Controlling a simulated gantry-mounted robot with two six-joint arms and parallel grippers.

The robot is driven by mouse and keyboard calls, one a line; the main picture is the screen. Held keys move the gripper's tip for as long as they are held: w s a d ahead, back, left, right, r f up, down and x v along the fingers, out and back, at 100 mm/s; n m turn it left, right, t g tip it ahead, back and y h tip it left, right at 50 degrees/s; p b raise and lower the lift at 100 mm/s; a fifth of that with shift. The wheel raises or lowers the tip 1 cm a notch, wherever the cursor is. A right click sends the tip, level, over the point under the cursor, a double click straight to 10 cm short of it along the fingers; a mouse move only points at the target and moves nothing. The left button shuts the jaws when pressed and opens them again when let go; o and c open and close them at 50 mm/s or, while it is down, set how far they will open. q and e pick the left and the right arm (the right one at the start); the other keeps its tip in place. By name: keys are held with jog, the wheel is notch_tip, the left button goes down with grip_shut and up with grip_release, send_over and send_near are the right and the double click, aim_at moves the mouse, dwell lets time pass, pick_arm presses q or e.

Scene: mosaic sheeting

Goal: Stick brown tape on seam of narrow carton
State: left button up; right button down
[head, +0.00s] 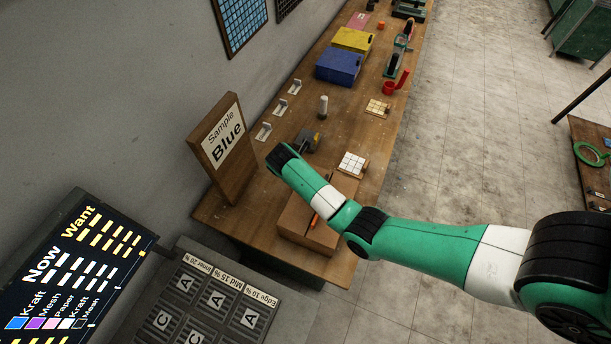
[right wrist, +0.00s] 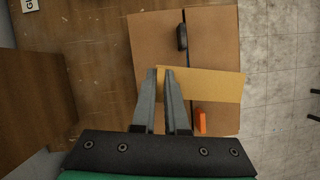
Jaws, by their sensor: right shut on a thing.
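The brown carton (head: 293,222) stands at the near end of the workbench, partly covered by my right arm. In the right wrist view the carton (right wrist: 152,40) is seen from above, with a dark seam (right wrist: 187,58) down its middle. A tan-brown tape strip (right wrist: 215,86) extends right from my right fingertips, crosswise over the seam. I cannot tell whether it touches the carton. My right gripper (right wrist: 161,72) is shut on the strip's left end. In the head view, my right fingers cannot be made out. My left gripper is not in view.
An orange piece (right wrist: 200,120) and a dark piece (right wrist: 182,37) lie on the carton. A wooden "Sample Blue" board (head: 222,150) stands at the left. A screen (head: 65,265) is at lower left.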

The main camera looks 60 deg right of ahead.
jog(key=shift+f+b, duration=1.3)
jog(key=shift+f, duration=1.2)
jog(key=shift+f, duration=0.15)
jog(key=c, duration=0.9)
grip_release()
jog(key=shift+o, duration=0.2)
jog(key=p+v, duration=0.3)
jog(key=v, duration=0.8)
jog(key=shift+r, duration=0.35)
